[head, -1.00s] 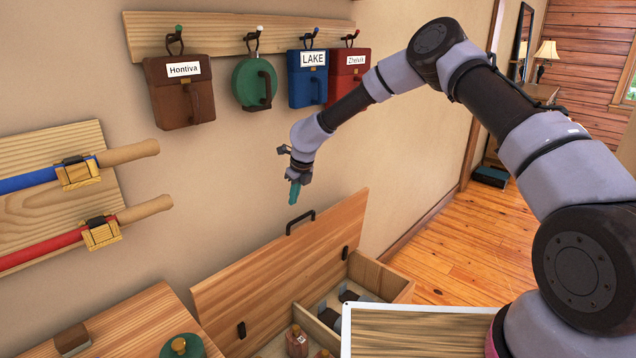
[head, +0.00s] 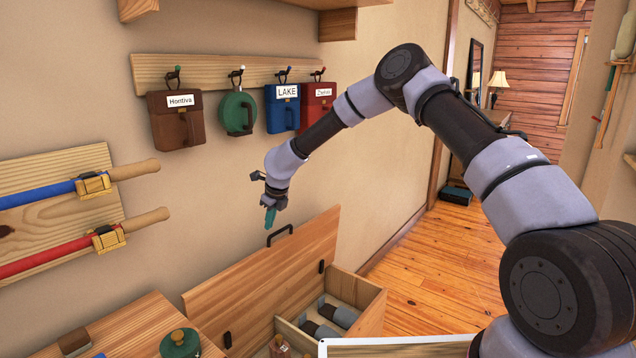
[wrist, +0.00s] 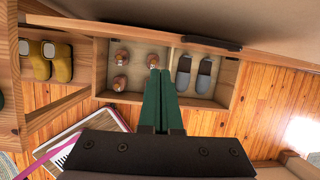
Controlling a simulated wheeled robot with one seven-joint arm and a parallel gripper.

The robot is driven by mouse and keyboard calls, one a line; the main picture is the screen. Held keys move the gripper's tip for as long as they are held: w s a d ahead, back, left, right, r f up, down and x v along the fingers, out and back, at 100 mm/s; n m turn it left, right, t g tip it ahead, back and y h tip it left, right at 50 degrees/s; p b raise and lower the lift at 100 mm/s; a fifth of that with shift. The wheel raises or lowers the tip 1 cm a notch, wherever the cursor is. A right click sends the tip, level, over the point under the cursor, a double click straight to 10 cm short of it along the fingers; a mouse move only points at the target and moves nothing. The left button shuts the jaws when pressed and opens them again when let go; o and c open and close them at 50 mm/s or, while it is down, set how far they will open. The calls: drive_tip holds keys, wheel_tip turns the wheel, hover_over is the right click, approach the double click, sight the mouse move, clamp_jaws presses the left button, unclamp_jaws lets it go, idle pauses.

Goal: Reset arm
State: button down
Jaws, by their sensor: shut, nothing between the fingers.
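My gripper (head: 270,217) is shut and empty, with its teal fingertips pointing down. In the head view it hangs in front of the wall, just above the black handle (head: 280,235) on the raised lid of the wooden chest (head: 368,318). In the wrist view its green fingers (wrist: 160,100) lie together over the open chest (wrist: 223,97). My arm reaches in from the right and bends down toward the wall.
Several bags hang on a rack (head: 205,70), including the brown bag (head: 178,128) and blue bag (head: 282,113). Yellow slippers (wrist: 52,62) sit on a shelf. Open floor (head: 435,270) lies right.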

drive_tip(key=w+d+r+n+t+y, duration=0.1)
drive_tip(key=w+d+r+n+t, duration=0.1)
drive_tip(key=r, duration=0.5)
drive_tip(key=w+d+r+n+t, duration=0.1)
drive_tip(key=d+r+n, duration=0.1)
drive_tip(key=r, duration=0.5)
drive_tip(key=w+d+r+n+t+y, duration=0.1)
drive_tip(key=w+d+r+n+t, duration=0.15)
drive_tip(key=r, duration=0.45)
drive_tip(key=s+d+r+n+y, duration=0.1)
drive_tip(key=s+d+r+n, duration=0.25)
drive_tip(key=r, duration=0.45)
drive_tip(key=s+d+r+n, duration=0.3)
drive_tip(key=s+d+r, duration=0.15)
drive_tip(key=r, duration=0.25)
drive_tip(key=s+d+r+n, duration=0.5)
drive_tip(key=s+d, duration=0.7)
drive_tip(key=s, duration=0.1)
drive_tip(key=s+d+f+n+h, duration=0.1)
drive_tip(key=s+d+h, duration=0.1)
drive_tip(key=s+d, duration=0.4)
drive_tip(key=s+d+f+n+g+h, duration=0.1)
drive_tip(key=s+d+f, duration=0.1)
drive_tip(key=s+d, duration=0.5)
drive_tip(key=s, duration=0.5)
drive_tip(key=shift+s+d+f+n+h, duration=0.25)
drive_tip(key=shift+d+f+n+h, duration=0.05)
drive_tip(key=shift+h, duration=0.1)
